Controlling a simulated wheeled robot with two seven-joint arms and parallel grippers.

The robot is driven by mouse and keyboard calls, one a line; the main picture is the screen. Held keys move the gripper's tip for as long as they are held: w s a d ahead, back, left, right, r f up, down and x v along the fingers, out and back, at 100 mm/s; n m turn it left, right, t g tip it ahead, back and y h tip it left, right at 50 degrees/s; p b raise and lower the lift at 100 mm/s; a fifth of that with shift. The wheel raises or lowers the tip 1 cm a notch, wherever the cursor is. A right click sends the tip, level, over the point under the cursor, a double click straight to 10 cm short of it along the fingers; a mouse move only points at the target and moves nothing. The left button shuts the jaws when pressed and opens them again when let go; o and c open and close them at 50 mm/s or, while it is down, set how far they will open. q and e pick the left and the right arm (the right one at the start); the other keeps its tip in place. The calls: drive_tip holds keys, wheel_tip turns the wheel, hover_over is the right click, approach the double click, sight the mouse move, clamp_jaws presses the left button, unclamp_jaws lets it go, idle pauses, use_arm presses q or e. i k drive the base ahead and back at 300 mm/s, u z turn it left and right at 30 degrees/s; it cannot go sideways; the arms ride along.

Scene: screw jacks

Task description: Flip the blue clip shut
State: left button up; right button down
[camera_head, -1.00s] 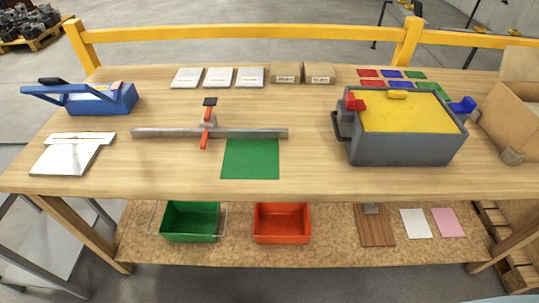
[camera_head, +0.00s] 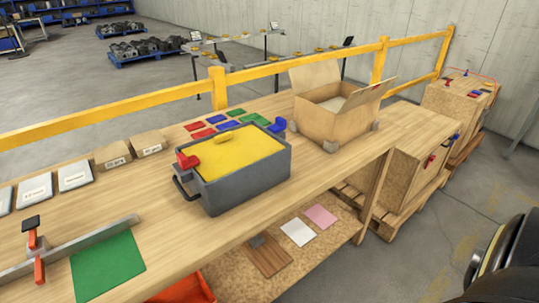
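A blue clip (camera_head: 279,125) sticks up at the right end of the grey case (camera_head: 250,178) on the workbench. It stands out from the rim and looks open. A red clip (camera_head: 187,160) is at the case's left end, near the black handle. The case is filled with a yellow layer (camera_head: 236,152). Smaller blue and red clips also show on the wooden crates at the right; the blue one (camera_head: 455,137) and red one (camera_head: 430,160) on the nearer crate are too small to judge. Neither of my grippers is in view.
An open cardboard box (camera_head: 330,122) stands right of the case. Colored cards (camera_head: 218,120) lie behind it. A clamped metal bar (camera_head: 80,245) and green mat (camera_head: 107,265) are at left. The wooden crate (camera_head: 410,180) stands on a pallet beyond the bench. A yellow rail (camera_head: 300,68) runs behind.

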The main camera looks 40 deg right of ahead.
sight(281, 124)
drive_tip(key=z, duration=2.85)
drive_tip(key=i, duration=2.45)
drive_tip(key=u, duration=3.35)
drive_tip(key=i, duration=0.5)
drive_tip(key=u, duration=0.05)
